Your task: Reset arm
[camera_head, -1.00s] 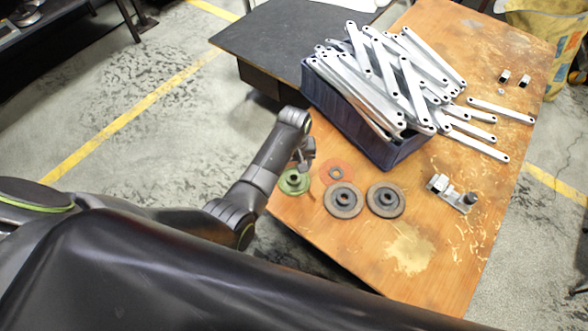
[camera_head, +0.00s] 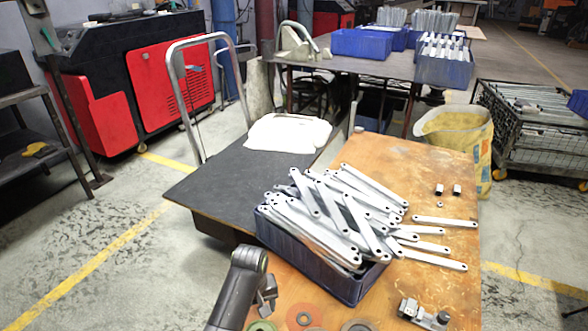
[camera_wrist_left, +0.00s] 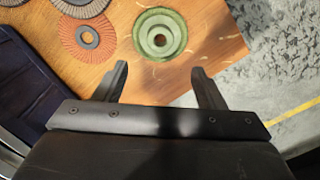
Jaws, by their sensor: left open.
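My left gripper (camera_head: 267,293) is at the left edge of the wooden table (camera_head: 440,170), beside the front left corner of the blue crate. In the left wrist view my left gripper (camera_wrist_left: 160,82) is open and empty, with both fingers spread. A green disc (camera_wrist_left: 160,34) lies on the table just beyond the fingers, apart from them. The green disc also shows at the bottom of the head view (camera_head: 262,325). My right gripper is not in either view.
A blue crate (camera_head: 305,262) heaped with galvanized brackets (camera_head: 345,215) stands close to my left gripper. An orange disc (camera_head: 305,317), a grey disc (camera_head: 357,326) and a metal fixture (camera_head: 424,314) lie at the front. Loose brackets (camera_head: 430,262) lie right of the crate.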

